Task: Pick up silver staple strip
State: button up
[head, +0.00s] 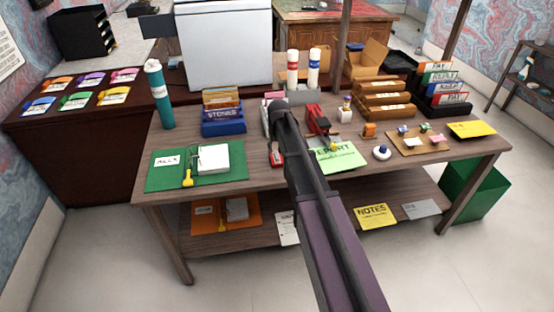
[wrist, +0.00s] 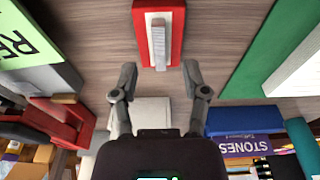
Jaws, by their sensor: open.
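The silver staple strip (wrist: 158,46) lies lengthwise on the pale inside of a small red tray (wrist: 175,18) at the top middle of the wrist view. The red tray also shows in the head view (head: 277,160), on the desk just left of my arm; the strip is too small to make out clearly there. My gripper (wrist: 160,68) is open and empty. Its two fingers stand apart, to either side of the tray's near end, with the strip lying between their lines and farther forward. In the head view my arm hides most of the gripper.
A green report sheet (head: 340,156) and red stapler (head: 316,120) are right of the tray. A green folder (head: 165,171) and blue STONES box (head: 222,127) are left. A white object (wrist: 152,112) shows between my fingers. Bare wood surrounds the tray.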

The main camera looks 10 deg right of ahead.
aim_at(277, 154)
jog(key=shift+w+f+b, duration=0.15)
jog(key=shift+f+b, duration=0.5)
jog(key=shift+f, duration=0.2)
jog(key=shift+w+f+b, duration=0.1)
jog(key=shift+f+b, duration=0.55)
jog(key=shift+f, duration=0.15)
grip_shut()
